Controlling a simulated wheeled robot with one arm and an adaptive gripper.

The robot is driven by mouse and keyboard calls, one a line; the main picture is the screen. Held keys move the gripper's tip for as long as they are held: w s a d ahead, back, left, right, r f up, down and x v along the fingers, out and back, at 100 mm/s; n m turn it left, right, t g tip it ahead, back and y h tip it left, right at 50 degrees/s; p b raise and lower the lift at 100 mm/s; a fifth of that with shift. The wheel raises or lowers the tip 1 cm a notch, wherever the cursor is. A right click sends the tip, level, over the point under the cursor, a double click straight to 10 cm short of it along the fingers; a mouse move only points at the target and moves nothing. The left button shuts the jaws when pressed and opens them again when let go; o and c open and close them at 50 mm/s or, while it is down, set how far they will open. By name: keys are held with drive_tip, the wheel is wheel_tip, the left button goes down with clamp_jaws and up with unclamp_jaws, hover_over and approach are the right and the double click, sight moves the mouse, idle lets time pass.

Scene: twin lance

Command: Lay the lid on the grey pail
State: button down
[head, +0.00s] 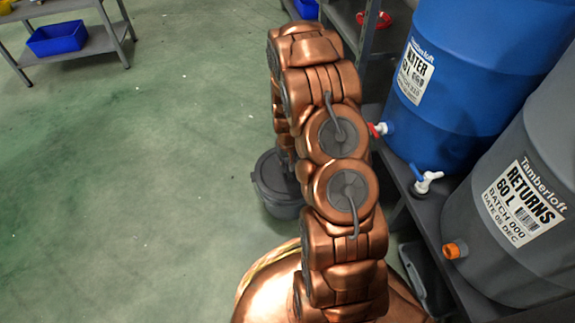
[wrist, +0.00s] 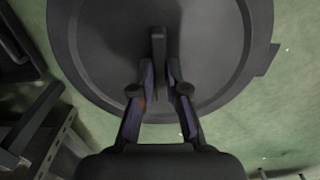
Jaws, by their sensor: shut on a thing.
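The grey pail (head: 282,211) stands on the floor left of the rack in the head view, partly hidden behind my arm. In the wrist view, the dark round lid (wrist: 212,55) fills the upper middle, with an upright grip (wrist: 158,45) at its centre. My gripper (wrist: 160,72) is shut on this grip. A tab (wrist: 267,60) juts out past the round edge at the right, perhaps part of the pail. The lid looks roughly centred over the pail. I cannot tell whether it touches the pail's rim. My arm hides the gripper in the head view.
A rack (head: 449,228) at the right carries a blue water drum (head: 455,60) and a grey returns drum (head: 520,220), with taps jutting out. A low table (head: 95,43) with a blue bin (head: 57,38) stands far left. The green floor between is clear.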

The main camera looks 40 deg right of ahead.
drive_tip(key=shift+f+p, duration=0.7)
drive_tip(key=shift+p, duration=0.15)
idle(1.7)
drive_tip(key=c, duration=1.1)
unclamp_jaws()
drive_tip(key=shift+o, duration=0.3)
drive_tip(key=o, duration=0.4)
drive_tip(key=shift+r, duration=0.1)
drive_tip(key=shift+r+p, duration=1.6)
drive_tip(key=shift+r, duration=1.8)
